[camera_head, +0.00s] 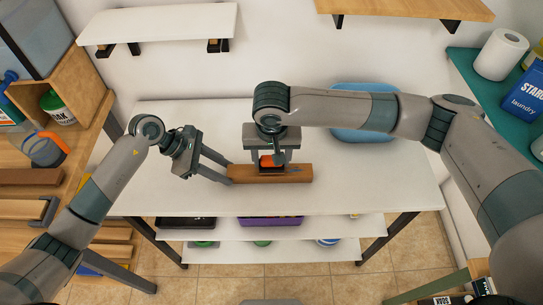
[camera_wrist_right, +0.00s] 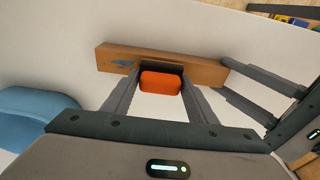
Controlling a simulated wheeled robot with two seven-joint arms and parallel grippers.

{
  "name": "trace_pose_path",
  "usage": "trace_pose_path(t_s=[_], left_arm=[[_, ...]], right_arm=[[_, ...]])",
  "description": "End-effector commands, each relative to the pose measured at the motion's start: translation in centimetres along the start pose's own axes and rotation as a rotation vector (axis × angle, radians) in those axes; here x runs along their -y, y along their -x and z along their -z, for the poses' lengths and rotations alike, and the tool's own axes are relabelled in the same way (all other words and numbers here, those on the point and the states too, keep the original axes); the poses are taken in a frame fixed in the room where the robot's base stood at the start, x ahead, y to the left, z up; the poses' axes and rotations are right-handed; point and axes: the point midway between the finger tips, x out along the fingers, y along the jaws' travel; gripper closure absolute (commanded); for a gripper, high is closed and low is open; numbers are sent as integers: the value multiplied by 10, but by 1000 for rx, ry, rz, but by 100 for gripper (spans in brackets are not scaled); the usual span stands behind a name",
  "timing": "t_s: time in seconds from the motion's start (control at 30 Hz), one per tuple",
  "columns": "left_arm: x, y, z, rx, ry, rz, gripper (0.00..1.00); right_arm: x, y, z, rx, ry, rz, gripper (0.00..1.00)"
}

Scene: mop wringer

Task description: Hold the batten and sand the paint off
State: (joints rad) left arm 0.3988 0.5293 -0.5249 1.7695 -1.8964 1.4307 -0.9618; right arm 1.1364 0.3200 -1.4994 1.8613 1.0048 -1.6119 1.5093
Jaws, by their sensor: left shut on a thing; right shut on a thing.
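The wooden batten (camera_head: 285,177) lies on the white table, roughly level in the head view. Blue paint (camera_wrist_right: 122,63) shows on its face in the right wrist view. My left gripper (camera_head: 229,174) is shut on the batten's left end; its fingers reach in from the right in the right wrist view. My right gripper (camera_head: 268,160) is shut on an orange sanding block (camera_wrist_right: 162,83) at the batten's middle. Whether the block touches the batten I cannot tell. The block hides part of the batten.
The white table (camera_head: 190,115) is mostly bare around the batten. A blue tub (camera_head: 362,130) stands at the back right, partly behind my right arm. Lower shelves hold a purple tray (camera_head: 270,221). A wooden bench (camera_head: 25,160) is at left, a teal counter (camera_head: 480,80) at right.

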Motion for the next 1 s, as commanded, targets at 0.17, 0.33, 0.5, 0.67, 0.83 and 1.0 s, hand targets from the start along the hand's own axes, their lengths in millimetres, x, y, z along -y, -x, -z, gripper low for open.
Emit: trace_pose_path(t_s=[0.17,0.33,0.5,0.67,0.83,1.0], left_arm=[[0,0,0,0,0,0,95],[0,0,0,0,0,0,95],[0,0,0,0,0,0,95],[0,0,0,0,0,0,95],[0,0,0,0,0,0,95],[0,0,0,0,0,0,95]], right_arm=[[0,0,0,0,0,0,72],[0,0,0,0,0,0,72],[0,0,0,0,0,1,72],[0,-1,0,1,0,1,72],[0,-3,-1,1,0,1,72],[0,-5,-1,1,0,1,72]])
